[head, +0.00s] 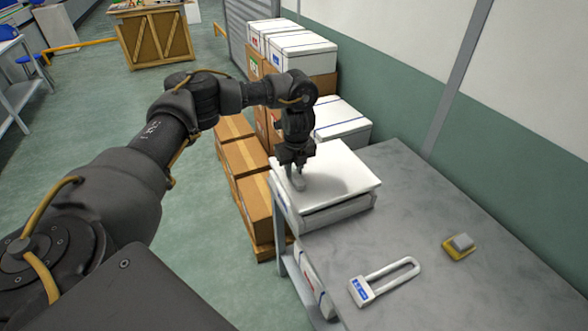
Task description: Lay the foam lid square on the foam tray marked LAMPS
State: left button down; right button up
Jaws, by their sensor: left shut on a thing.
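The foam lid (345,180) is a flat white slab at the far left end of the grey table. The foam tray (342,213) shows as a pale grey body beneath the lid, mostly covered by it. I cannot read a LAMPS mark on it. The lid's right corner reaches slightly past the tray's. I cannot tell whether lid and tray touch all round. My left gripper (297,181) points down over the lid's left part and is shut on the lid at a small grey piece on its top. My right gripper is not in view.
On the grey table (445,210) lie a white U-shaped tool with a blue label (380,282) and a yellow block with a grey top (459,246). Cardboard boxes (247,172) and white foam boxes (303,50) stand behind and left. The table's middle is clear; a wall runs along the right.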

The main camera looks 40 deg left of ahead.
pick_arm(q)
jog(key=shift+f+b, duration=0.65)
jog(key=shift+f, duration=0.3)
jog(key=shift+f+b, duration=0.35)
jog(key=shift+f, duration=0.7)
jog(key=c, duration=1.1)
grip_release()
jog(key=shift+c, duration=0.2)
jog(key=shift+r, duration=0.1)
